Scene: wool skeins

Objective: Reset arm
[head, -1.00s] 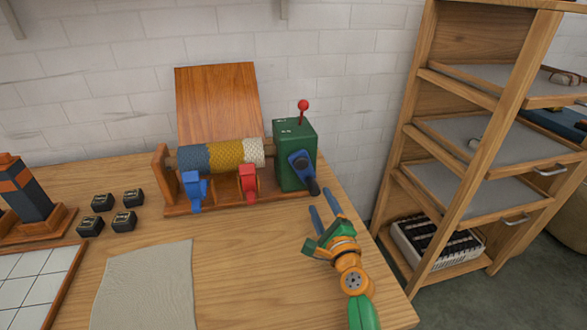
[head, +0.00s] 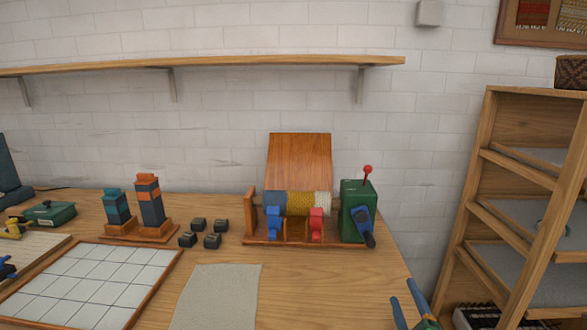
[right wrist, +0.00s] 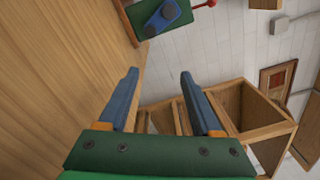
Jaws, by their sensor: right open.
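My right gripper (head: 405,302) is at the bottom of the head view, right of the table's middle, with its blue fingers pointing up. In the right wrist view its two blue fingers (right wrist: 159,78) stand apart with nothing between them. It is in front of and to the right of the winding machine, whose green box (head: 358,210) has a red-knobbed lever and a blue crank. The box also shows at the top of the right wrist view (right wrist: 150,14). My left gripper is not in view.
The machine's roller holds blue, yellow and white wool (head: 302,203). Several black blocks (head: 212,240), a grey mat (head: 216,298) and a white tiled tray (head: 90,285) lie to its left. A wooden shelf unit (head: 470,205) stands at the right, beyond the table edge.

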